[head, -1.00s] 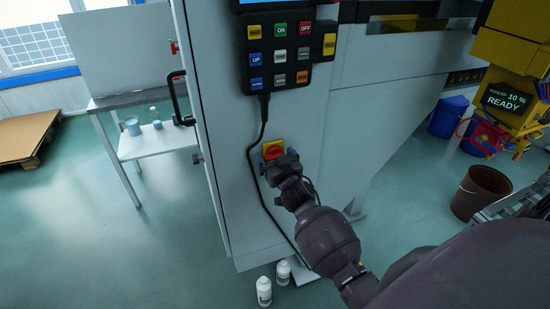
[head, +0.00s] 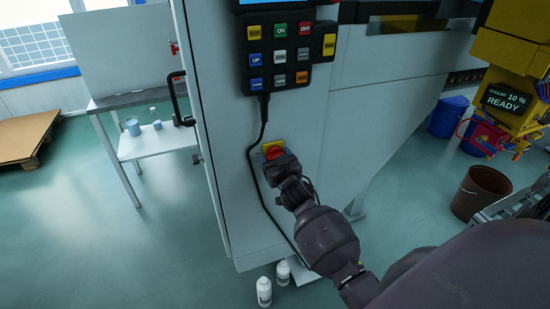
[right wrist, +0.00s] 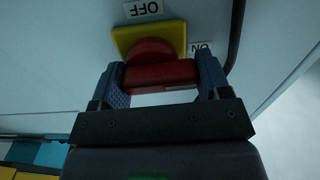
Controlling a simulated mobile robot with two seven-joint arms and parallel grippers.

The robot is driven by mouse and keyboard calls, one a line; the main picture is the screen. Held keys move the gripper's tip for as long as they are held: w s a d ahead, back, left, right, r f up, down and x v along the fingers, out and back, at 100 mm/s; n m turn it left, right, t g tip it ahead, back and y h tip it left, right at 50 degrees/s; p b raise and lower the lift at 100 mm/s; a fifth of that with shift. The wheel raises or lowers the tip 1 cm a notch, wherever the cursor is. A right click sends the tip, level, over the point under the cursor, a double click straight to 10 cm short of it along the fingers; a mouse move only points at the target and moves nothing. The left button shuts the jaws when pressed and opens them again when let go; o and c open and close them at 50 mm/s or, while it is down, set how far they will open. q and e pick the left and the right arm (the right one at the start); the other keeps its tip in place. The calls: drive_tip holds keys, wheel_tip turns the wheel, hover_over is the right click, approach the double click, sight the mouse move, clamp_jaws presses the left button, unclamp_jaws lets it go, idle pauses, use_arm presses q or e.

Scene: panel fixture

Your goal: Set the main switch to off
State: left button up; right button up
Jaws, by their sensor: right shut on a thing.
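The main switch is a red rotary knob (right wrist: 155,72) on a yellow square plate (right wrist: 172,30), mounted on the grey cabinet. An OFF label (right wrist: 143,9) and an ON label (right wrist: 201,48) sit beside the plate; both read upside down in the right wrist view. My right gripper (right wrist: 161,80) is shut on the knob's bar, one blue finger at each end. In the head view the yellow plate (head: 274,144) shows above my right gripper (head: 277,159), which hides part of the knob. My left gripper is not in view.
A black button panel (head: 292,53) hangs above the switch, and its cable (head: 250,155) runs down left of my gripper. White bottles (head: 264,291) stand on the floor below. A brown bucket (head: 481,192) stands at right, a small table (head: 155,142) at left.

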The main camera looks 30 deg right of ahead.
drive_tip(key=n, duration=0.4)
drive_tip(key=shift+f+n, duration=0.15)
drive_tip(key=shift+n, duration=0.15)
drive_tip(key=n, duration=0.4)
drive_tip(key=shift+d+f+n, duration=0.1)
drive_tip(key=shift+f+n, duration=0.05)
drive_tip(key=shift+n, duration=0.15)
drive_tip(key=n, duration=0.4)
drive_tip(key=shift+d+f, duration=0.1)
drive_tip(key=shift+d+n, duration=0.1)
drive_tip(key=shift+n, duration=2)
drive_tip(key=shift+s, duration=0.1)
drive_tip(key=o, duration=0.9)
drive_tip(key=v, duration=1)
drive_tip(key=shift+s, duration=0.4)
